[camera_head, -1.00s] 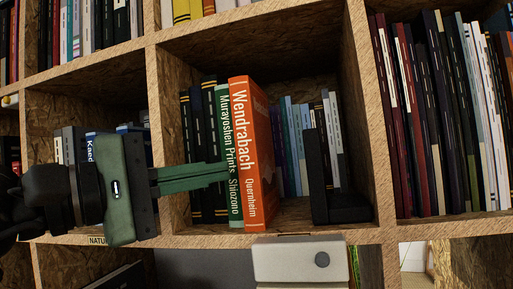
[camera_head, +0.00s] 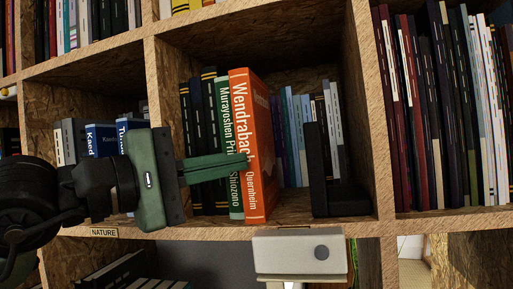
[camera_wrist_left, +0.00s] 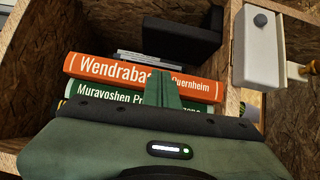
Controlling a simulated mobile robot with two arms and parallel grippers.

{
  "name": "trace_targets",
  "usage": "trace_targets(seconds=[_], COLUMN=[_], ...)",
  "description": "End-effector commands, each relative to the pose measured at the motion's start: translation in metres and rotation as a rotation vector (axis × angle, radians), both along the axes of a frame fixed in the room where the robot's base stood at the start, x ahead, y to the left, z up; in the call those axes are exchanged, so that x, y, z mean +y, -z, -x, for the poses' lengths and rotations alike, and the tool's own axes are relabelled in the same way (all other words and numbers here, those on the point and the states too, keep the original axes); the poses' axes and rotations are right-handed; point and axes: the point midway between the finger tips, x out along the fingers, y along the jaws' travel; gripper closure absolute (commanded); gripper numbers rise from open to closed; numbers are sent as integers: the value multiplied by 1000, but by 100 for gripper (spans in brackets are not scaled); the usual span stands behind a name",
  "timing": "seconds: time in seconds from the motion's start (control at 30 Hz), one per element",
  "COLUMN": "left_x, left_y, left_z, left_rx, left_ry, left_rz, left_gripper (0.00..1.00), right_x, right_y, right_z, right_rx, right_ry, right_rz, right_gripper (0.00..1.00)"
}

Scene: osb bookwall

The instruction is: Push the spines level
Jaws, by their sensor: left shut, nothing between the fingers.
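An orange book, "Wendrabach" (camera_head: 239,101), stands upright in the middle cubby, its spine further forward than the books to its right. It also shows in the left wrist view (camera_wrist_left: 112,68). A green book, "Murayoshen Prints" (camera_head: 225,108), stands against its left side. Several dark books with yellow bands (camera_head: 196,115) stand left of the green one. My left gripper (camera_head: 246,160) is shut and empty, its fingertips at the orange spine and crossing in front of the green one. In the left wrist view the fingers hide part of both titles; contact is unclear. My right gripper is not in view.
Wooden dividers (camera_head: 168,110) bound the cubby. A pale box with a dark knob (camera_head: 300,254) sits at the shelf's front edge below. A "NATURE" label (camera_head: 103,232) is on the left edge.

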Motion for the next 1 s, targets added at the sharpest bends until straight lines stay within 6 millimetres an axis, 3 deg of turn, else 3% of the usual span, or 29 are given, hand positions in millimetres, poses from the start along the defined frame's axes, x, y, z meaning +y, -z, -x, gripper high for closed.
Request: trace_targets(seconds=[1.0], left_x=[-6], left_y=[0], left_z=[-20], left_rx=[2], left_ry=[-1], left_rz=[0], left_gripper=[100], right_x=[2], right_y=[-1], right_z=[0], right_rx=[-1], right_ry=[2], right_rz=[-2], right_gripper=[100])
